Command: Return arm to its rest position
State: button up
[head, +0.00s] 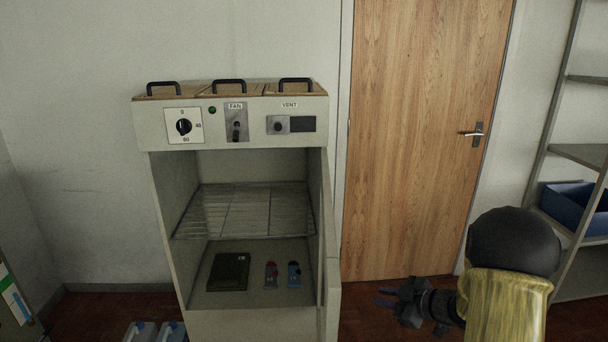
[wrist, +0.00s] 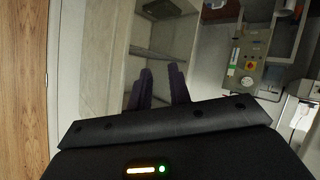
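My arm, with a black joint and a yellow sleeve, is at the lower right of the head view. My gripper (head: 384,297) points left, low in front of the wooden door and to the right of the grey cabinet (head: 162,220). In the wrist view its two dark fingers (wrist: 163,84) stand apart with nothing between them. The gripper touches nothing that I can see.
The cabinet's front is open, its door (head: 332,240) swung out at the right. A shelf rack with a blue bin (head: 567,205) stands right.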

jog(key=s+a+r+m+g+h, duration=0.1)
jog(key=s+a+m+g+h, duration=0.2)
jog(key=s, duration=0.4)
jog(key=s+m+g+h, duration=0.1)
jog(key=s+m+h, duration=0.2)
jog(key=s+m, duration=0.4)
jog(key=s+a+r+m+g+h, duration=0.1)
jog(key=s+a+m+g+h, duration=0.15)
jog(key=s, duration=0.55)
notch_tip(320, 180, up, 17)
jog(key=m+p, duration=0.1)
jog(key=p, duration=1.6)
jog(key=shift+s, duration=0.35)
